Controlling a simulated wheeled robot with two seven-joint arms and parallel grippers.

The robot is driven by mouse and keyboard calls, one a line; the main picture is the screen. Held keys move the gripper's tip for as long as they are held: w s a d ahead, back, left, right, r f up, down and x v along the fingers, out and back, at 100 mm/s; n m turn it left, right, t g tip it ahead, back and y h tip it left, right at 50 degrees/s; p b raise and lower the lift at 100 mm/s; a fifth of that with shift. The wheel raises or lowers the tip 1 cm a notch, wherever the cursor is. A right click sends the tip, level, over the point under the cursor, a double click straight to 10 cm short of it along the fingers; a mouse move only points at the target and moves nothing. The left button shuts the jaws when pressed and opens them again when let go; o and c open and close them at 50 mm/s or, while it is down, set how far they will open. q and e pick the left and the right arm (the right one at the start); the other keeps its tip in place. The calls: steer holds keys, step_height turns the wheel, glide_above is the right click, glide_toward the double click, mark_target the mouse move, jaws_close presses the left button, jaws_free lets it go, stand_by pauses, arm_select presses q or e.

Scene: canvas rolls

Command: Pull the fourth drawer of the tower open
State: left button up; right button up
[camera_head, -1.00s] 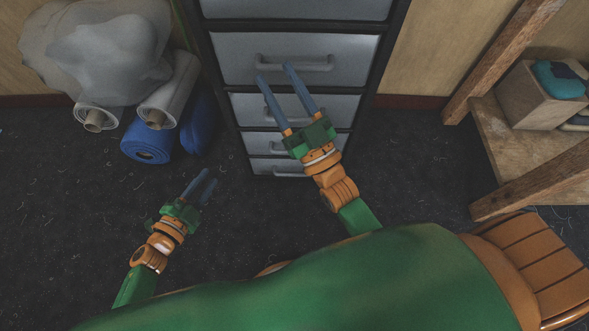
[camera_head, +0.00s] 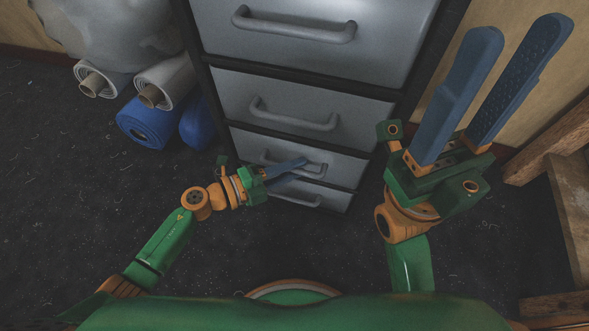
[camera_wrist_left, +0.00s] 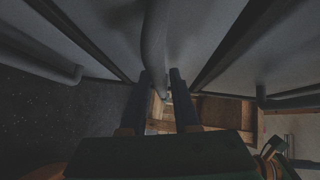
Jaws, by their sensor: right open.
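The grey drawer tower (camera_head: 225,75) has a dark frame and pale drawer fronts with bar handles. Its top is out of view, so I cannot count drawers from the top. My left gripper (camera_head: 300,168) is at the handle (camera_head: 318,170) of the second drawer from the bottom (camera_head: 345,167), whose front looks flush with the others. In the left wrist view, a handle (camera_wrist_left: 154,45) runs down toward the gap between the left fingers (camera_wrist_left: 160,88). I cannot tell whether they clamp it. My right gripper (camera_head: 515,60) is open and empty, raised right of the tower.
Canvas rolls (camera_head: 165,82) and a blue roll (camera_head: 145,122) lie left of the tower, below a grey covered heap (camera_head: 110,30). A wooden frame (camera_head: 555,140) stands at the right. Dark floor (camera_head: 60,180) is clear at the left.

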arm_select(q)
jaws_close()
stand_by(1.4)
